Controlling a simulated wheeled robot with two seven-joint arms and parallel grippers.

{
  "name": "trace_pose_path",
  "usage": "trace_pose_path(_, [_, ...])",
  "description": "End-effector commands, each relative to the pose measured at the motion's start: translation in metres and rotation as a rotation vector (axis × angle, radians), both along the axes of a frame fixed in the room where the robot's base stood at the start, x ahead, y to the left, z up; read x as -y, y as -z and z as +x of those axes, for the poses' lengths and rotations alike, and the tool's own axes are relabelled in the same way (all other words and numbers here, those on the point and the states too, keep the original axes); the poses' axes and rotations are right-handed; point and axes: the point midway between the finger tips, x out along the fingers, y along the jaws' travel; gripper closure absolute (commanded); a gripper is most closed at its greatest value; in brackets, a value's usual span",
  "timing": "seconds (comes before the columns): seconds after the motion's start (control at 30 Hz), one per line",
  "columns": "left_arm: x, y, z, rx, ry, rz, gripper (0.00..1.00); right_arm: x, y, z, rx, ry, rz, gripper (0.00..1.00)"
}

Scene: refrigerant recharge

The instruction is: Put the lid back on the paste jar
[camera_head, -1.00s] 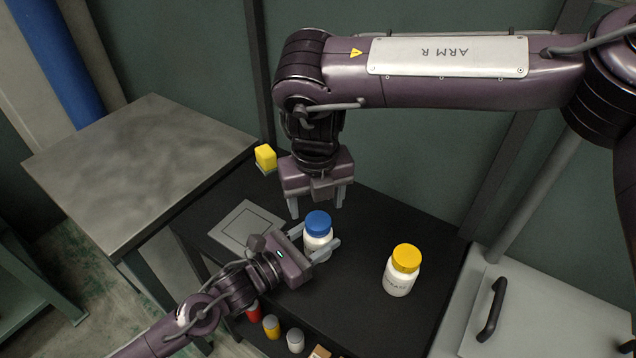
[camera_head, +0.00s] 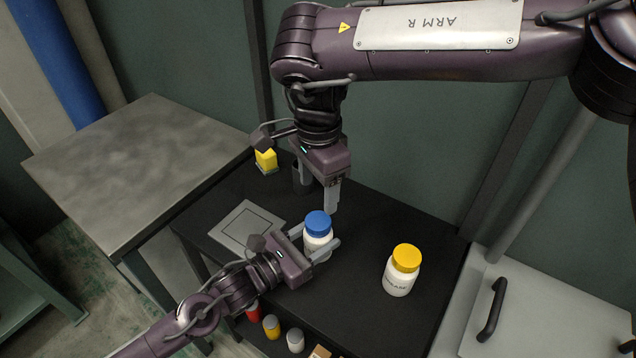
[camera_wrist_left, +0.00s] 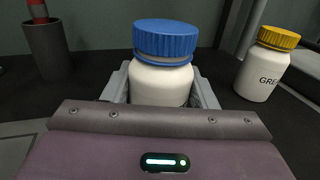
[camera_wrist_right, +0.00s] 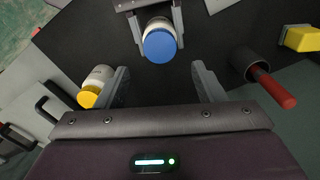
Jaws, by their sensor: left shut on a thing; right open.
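A white jar (camera_head: 316,243) with a blue lid (camera_head: 318,222) stands upright on the black table. My left gripper (camera_head: 319,238) is shut around its body. In the left wrist view the blue lid (camera_wrist_left: 166,40) sits on top of the jar (camera_wrist_left: 160,83), with a narrow rim showing under it; I cannot tell whether it is screwed tight. My right gripper (camera_head: 332,196) is open and empty, just behind and above the lid. In the right wrist view the lid (camera_wrist_right: 159,45) appears ahead, between the open fingers and apart from them.
A white grease jar with a yellow cap (camera_head: 406,258) stands to the right. A dark cup (camera_wrist_right: 250,64) holding a red-handled item (camera_wrist_right: 275,92) and a yellow block (camera_head: 265,160) are behind. A grey square plate (camera_head: 246,226) lies left. Several small containers sit on a lower shelf.

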Motion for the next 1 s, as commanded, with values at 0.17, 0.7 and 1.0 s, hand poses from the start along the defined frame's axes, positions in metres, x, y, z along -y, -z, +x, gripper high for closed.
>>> trace_pose_path(0.17, [0.0, 0.0, 0.0, 0.001, 0.0, -0.001, 1.0, 0.0, -0.001, 0.0, -0.002, -0.038, 0.0, 0.37])
trace_pose_path(0.7, [0.0, 0.0, 0.0, 0.001, 0.0, -0.001, 1.0, 0.001, 0.031, -0.001, -0.006, -0.036, -0.002, 0.37])
trace_pose_path(1.0, [0.0, -0.001, 0.0, 0.001, 0.0, -0.001, 1.0, 0.0, 0.071, 0.0, -0.004, -0.036, 0.0, 0.37])
